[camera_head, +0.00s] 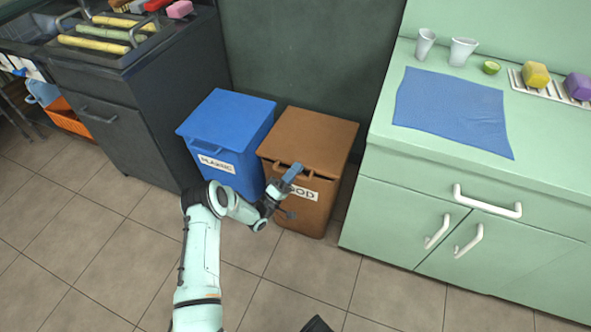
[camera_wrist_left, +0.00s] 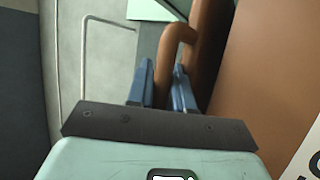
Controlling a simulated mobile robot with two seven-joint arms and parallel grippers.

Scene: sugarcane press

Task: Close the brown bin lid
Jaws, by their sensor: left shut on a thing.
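The brown bin (camera_head: 312,210) stands on the floor between the blue bin and the green cabinet. Its brown lid (camera_head: 310,138) lies over the top, with a thin dark gap under its front edge, so it looks slightly raised. My left gripper (camera_head: 291,174) is at the lid's front edge. In the left wrist view, the blue fingers of my left gripper (camera_wrist_left: 163,88) are shut on the brown lid handle (camera_wrist_left: 175,38), which runs down between them. The fingers partly hide the handle.
The blue bin (camera_head: 228,140) stands close on the left, its lid down. The green cabinet (camera_head: 460,215) stands close on the right, with cups (camera_head: 463,51) and a blue cloth (camera_head: 453,110) on top. A dark sink cabinet (camera_head: 140,120) is at left. The tiled floor in front is clear.

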